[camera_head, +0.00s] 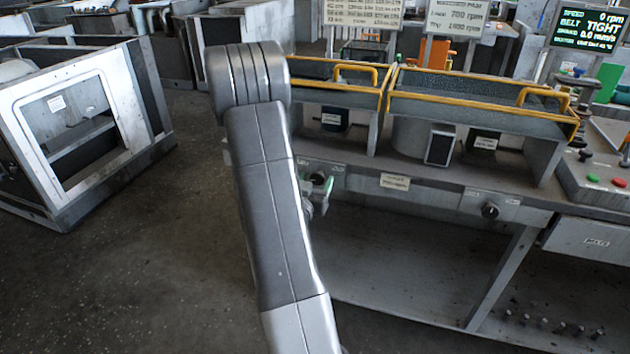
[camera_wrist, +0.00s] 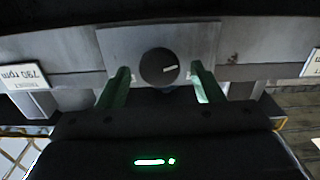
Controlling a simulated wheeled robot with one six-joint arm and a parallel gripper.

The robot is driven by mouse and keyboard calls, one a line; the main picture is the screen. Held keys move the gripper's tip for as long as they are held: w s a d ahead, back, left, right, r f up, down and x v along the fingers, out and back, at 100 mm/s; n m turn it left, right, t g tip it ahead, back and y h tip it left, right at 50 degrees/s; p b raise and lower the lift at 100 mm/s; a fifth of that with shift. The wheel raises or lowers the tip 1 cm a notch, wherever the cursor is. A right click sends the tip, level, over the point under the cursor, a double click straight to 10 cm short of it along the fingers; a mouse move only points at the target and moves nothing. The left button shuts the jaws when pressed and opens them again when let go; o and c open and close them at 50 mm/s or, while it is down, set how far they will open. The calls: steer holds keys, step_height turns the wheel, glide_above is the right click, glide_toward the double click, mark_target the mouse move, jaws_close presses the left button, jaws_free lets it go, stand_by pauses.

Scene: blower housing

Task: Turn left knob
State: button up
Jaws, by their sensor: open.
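In the wrist view, a round black knob (camera_wrist: 158,67) with a short white mark sits on a grey metal plate. Its mark points to the right of that picture. My gripper (camera_wrist: 160,72) is open, with one green finger on each side of the knob and a visible gap on both sides. I cannot tell how far the fingertips reach over it. In the head view, my gripper (camera_head: 320,186) is at the left part of the bench front, and the left knob is hidden behind it. The right knob (camera_head: 490,210) is in plain view, apart from my gripper.
A paper label (camera_head: 395,181) is on the bench front between the knobs; it shows upside down in the wrist view (camera_wrist: 24,76). Yellow-railed housings (camera_head: 480,100) stand on the bench. A screen (camera_head: 588,28) reads 0 rpm and belt tight.

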steer(key=shift+w, duration=0.15)
steer(key=shift+c, duration=0.4)
steer(key=c, duration=0.9)
steer(key=shift+f+n+b, duration=0.1)
steer(key=shift+n+b, duration=0.4)
steer(key=shift+n, duration=0.6)
steer(key=o, duration=1)
steer(key=b+v, duration=0.1)
steer(key=v, duration=1.3)
